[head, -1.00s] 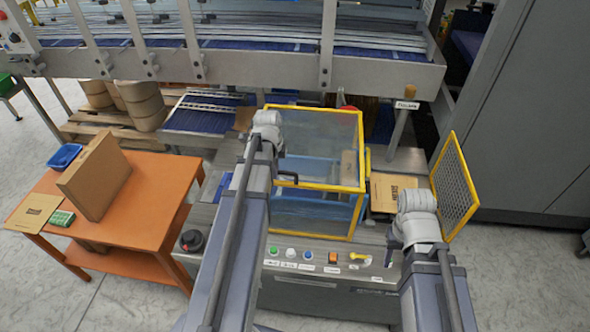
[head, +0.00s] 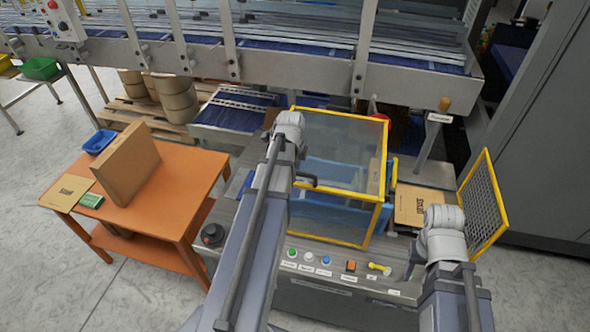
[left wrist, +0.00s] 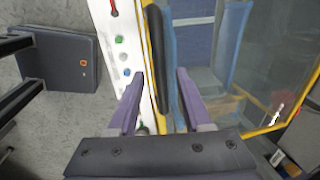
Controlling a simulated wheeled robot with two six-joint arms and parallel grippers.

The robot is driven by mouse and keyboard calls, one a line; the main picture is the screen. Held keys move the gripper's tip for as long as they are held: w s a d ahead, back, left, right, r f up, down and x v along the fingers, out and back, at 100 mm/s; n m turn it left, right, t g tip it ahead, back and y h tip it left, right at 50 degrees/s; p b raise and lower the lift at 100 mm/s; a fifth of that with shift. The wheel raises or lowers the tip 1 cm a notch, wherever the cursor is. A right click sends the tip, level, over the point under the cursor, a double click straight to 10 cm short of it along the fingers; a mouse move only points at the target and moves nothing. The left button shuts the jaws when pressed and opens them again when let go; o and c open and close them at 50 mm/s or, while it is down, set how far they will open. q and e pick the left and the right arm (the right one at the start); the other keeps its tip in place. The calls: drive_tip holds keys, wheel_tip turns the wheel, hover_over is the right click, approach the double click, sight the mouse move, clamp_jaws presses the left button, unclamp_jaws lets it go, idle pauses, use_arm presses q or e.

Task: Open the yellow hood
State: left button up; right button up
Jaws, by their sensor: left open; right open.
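The yellow hood (head: 345,117) is a yellow frame with clear panels on the grey machine; it looks closed over blue parts inside. Its dark handle (head: 308,182) is on the front left side, partly behind my left arm. In the left wrist view the black handle (left wrist: 156,55) runs beside the yellow edge, ahead of and between the fingers of my open left gripper (left wrist: 161,88). The fingers do not appear closed on it. In the head view my left wrist hides that gripper's jaws. My right wrist (head: 441,222) is right of the hood, over the machine's front; its jaws are mostly hidden.
Buttons and a yellow switch (head: 379,268) line the machine's front panel. A yellow-framed mesh guard (head: 484,205) stands close to my right wrist. A flat carton (head: 420,203) lies right of the hood. An orange table (head: 175,205) with a box is at left.

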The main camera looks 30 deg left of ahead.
use_arm(q)
drive_tip(key=shift+r, duration=0.15)
wheel_tip(320, 180, up, 7)
drive_tip(key=s+p, duration=0.1)
drive_tip(key=p, duration=0.6)
drive_tip(key=shift+s+d+r+p, duration=0.2)
drive_tip(key=shift+s+p, duration=0.05)
drive_tip(key=shift+p, duration=0.1)
drive_tip(key=s+d+f+n+b, duration=0.3)
drive_tip(key=d+f+b, duration=0.4)
drive_tip(key=d, duration=0.3)
drive_tip(key=s+d+f+n+g+b, duration=0.1)
drive_tip(key=s+d+f+n+b, duration=0.3)
drive_tip(key=d+f+b, duration=0.4)
drive_tip(key=s+d+f+n+g+b, duration=0.1)
drive_tip(key=s+d+f+n+b, duration=0.2)
drive_tip(key=d, duration=1.1)
wheel_tip(320, 180, down, 5)
drive_tip(key=s+b, duration=0.2)
drive_tip(key=b, duration=0.2)
drive_tip(key=shift+d+n+y+b, duration=0.15)
drive_tip(key=shift+n+y+b, duration=0.15)
drive_tip(key=shift+y+b, duration=0.1)
